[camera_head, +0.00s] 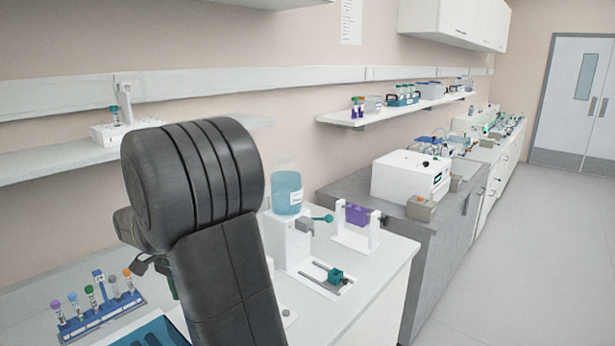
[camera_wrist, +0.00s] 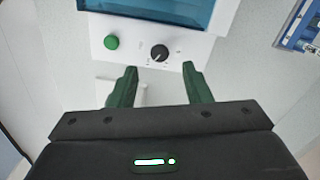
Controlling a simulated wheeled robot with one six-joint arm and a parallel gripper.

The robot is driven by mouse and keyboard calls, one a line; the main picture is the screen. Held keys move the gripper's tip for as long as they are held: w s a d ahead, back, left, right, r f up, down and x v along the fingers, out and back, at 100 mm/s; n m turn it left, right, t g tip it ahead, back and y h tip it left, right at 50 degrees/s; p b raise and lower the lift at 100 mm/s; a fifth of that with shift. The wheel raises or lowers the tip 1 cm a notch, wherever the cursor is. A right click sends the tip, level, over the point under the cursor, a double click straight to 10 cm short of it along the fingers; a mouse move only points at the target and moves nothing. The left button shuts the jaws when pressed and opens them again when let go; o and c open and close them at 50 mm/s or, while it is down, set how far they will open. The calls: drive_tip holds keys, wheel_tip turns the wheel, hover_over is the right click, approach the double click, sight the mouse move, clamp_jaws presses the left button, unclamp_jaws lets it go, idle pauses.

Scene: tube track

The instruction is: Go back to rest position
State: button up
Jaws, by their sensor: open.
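In the wrist view my gripper (camera_wrist: 158,88) shows two green fingers standing well apart with nothing between them. It hangs over the white bench in front of a white device (camera_wrist: 185,50) with a blue window (camera_wrist: 160,8), a green button and a black knob. The fingertips appear close to the device's front panel; whether they touch it cannot be told. In the head view my dark arm rises in the middle and hides part of the bench, and the gripper's fingers are not clearly visible there.
A blue tube rack (camera_head: 105,316) with several coloured-cap tubes stands at the lower left. The floor (camera_head: 510,260) at right is clear.

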wheel_tip(320, 180, down, 5)
drive_tip(key=shift+f, duration=0.1)
idle(0.5)
